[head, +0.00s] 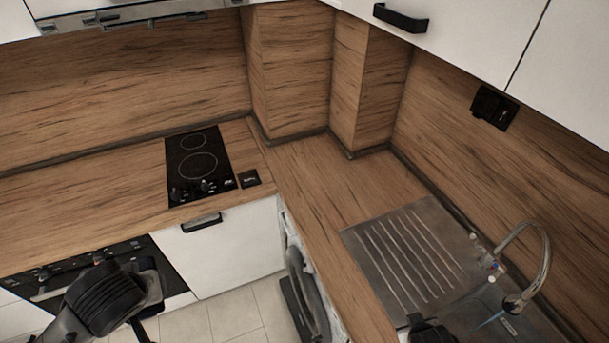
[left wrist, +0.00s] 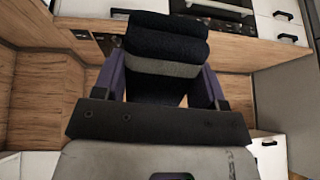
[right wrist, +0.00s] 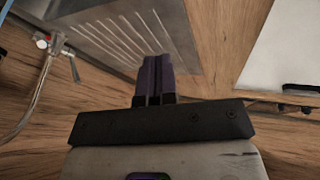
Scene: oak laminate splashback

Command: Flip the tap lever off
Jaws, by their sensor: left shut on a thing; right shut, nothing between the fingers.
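The chrome tap (head: 545,255) stands behind the sink (head: 530,325) at the right of the head view, its spout arched. A pale blue streak below the spout looks like running water. The small tap lever (head: 490,262) sits at its base; it also shows in the right wrist view (right wrist: 72,66), up and left of my fingers. My right gripper (right wrist: 155,78) is shut and empty, apart from the lever, near the steel drainboard (right wrist: 110,35). My left gripper (left wrist: 165,85) is shut on a dark, rolled cloth-like thing with a grey band (left wrist: 165,42).
A black hob (head: 198,165) is set in the wooden counter (head: 85,220). The grooved drainboard (head: 405,255) is clear. A washing machine (head: 303,290) stands under the counter. White wall cupboards (head: 470,30) overhang the back, and a black socket (head: 494,107) is on the splashback.

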